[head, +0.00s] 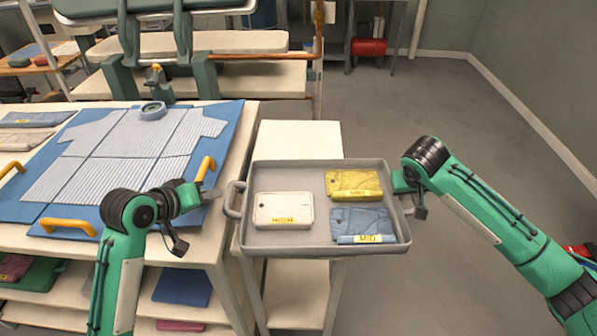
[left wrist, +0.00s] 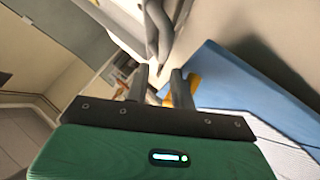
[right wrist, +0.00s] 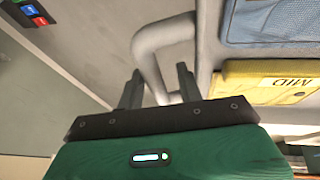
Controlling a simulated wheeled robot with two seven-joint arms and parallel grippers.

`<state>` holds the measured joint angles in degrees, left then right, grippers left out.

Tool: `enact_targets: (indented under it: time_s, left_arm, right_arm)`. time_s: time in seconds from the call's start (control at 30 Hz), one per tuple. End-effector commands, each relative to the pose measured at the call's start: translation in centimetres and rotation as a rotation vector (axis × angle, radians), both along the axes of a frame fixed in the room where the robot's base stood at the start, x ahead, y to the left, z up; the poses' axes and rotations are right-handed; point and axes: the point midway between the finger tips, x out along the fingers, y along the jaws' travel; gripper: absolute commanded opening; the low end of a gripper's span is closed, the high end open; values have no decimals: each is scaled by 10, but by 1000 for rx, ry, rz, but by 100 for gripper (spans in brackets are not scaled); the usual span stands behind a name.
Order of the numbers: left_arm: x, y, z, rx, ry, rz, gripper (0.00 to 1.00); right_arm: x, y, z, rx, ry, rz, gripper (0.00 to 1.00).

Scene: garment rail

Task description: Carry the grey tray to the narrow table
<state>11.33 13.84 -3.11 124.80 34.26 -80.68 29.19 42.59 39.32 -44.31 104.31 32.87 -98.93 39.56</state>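The grey tray (head: 290,238) is level over the narrow table (head: 300,135), whose pale top shows behind it. Contact under the tray is hidden. The tray carries a white folded garment (head: 283,207), a yellow one (head: 353,183) and a blue one (head: 362,221), each labelled. My left gripper (head: 213,192) is just left of the left handle (head: 236,199); in the left wrist view its fingers (left wrist: 158,88) are apart, with the handle (left wrist: 157,30) beyond their tips. My right gripper (head: 408,187) is at the right handle; its fingers (right wrist: 160,92) are apart, with the handle (right wrist: 152,50) between them.
A larger table (head: 200,245) adjoins on the left, with a blue folding board (head: 225,130) and a striped shirt (head: 130,145) on it. Shelves and a rail (head: 270,56) stand behind.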

Motion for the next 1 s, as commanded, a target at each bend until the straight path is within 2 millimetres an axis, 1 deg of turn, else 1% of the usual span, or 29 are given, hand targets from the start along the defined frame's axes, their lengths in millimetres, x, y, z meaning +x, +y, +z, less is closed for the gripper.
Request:
enact_targets:
  time_s: [0.03,0.17,0.27,0.5,0.7,0.8,1.0]
  left_arm:
    - [-1,8,0,10,1,14,38]
    - [-4,9,4,9,-2,13,38]
    - [-4,9,4,9,-2,13,38]
    - [-4,9,4,9,-3,13,38]
    - [-3,9,4,9,-3,13,38]
    - [-3,9,4,9,-3,13,38]
    - [-3,9,4,9,-3,13,38]
  right_arm:
    - [0,1,0,1,0,1,38]
    - [-2,1,4,2,0,1,38]
    - [-6,3,14,4,-3,2,38]
    - [-21,8,48,4,-4,1,38]
    - [-30,11,67,5,-3,-1,38]
    - [-32,11,71,5,-2,-1,38]
    - [-32,11,72,5,-2,-1,38]
